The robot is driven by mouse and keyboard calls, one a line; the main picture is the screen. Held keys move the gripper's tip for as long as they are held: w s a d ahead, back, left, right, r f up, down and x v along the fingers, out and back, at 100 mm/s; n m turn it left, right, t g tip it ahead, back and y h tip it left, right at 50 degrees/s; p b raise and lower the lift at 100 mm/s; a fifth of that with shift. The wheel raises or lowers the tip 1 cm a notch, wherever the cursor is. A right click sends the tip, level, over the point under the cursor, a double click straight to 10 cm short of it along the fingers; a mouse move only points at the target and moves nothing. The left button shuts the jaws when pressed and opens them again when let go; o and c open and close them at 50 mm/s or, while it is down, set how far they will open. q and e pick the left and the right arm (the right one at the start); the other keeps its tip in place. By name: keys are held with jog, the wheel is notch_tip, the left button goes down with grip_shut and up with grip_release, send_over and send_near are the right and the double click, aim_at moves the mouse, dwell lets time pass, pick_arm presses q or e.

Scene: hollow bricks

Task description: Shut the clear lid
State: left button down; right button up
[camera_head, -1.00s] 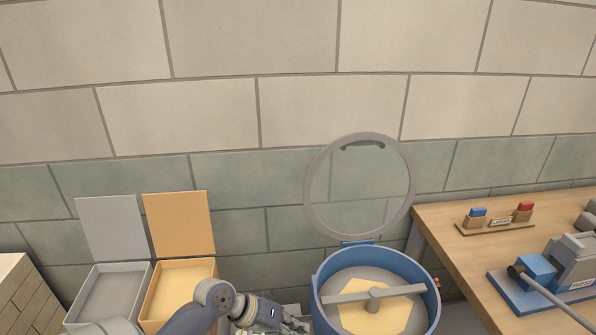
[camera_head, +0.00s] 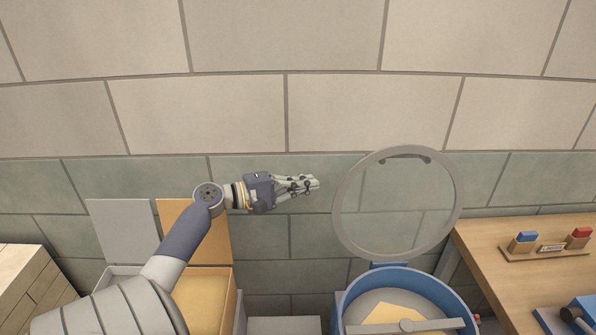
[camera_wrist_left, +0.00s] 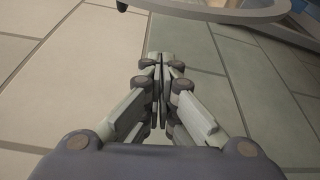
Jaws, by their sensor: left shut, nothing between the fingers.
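The clear lid (camera_head: 395,205) is a round transparent disc with a grey rim, standing open and upright behind a blue round drum (camera_head: 352,302). A blue hinge joins the lid to the drum's back edge. A dark handle (camera_head: 405,157) sits near the lid's top. My left gripper (camera_head: 314,183) is shut and empty, raised just left of the lid's rim and apart from it. In the left wrist view its fingers (camera_wrist_left: 163,62) are together, and part of the lid's rim (camera_wrist_left: 215,14) shows at the top. My right gripper is not in view.
The drum holds a grey mixing bar (camera_head: 385,327) over yellow material. Grey and orange open-lidded boxes (camera_head: 236,300) stand at left, partly behind my left arm. A wooden bench (camera_head: 490,238) with red and blue blocks is at right. The tiled wall stands behind.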

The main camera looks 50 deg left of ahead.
pick_arm(q)
jog(key=w+d+p, duration=0.2)
jog(key=d+p, duration=0.1)
jog(key=w+d+p, duration=0.1)
jog(key=d, duration=0.1)
jog(key=shift+p, duration=0.3)
dwell(0.4)
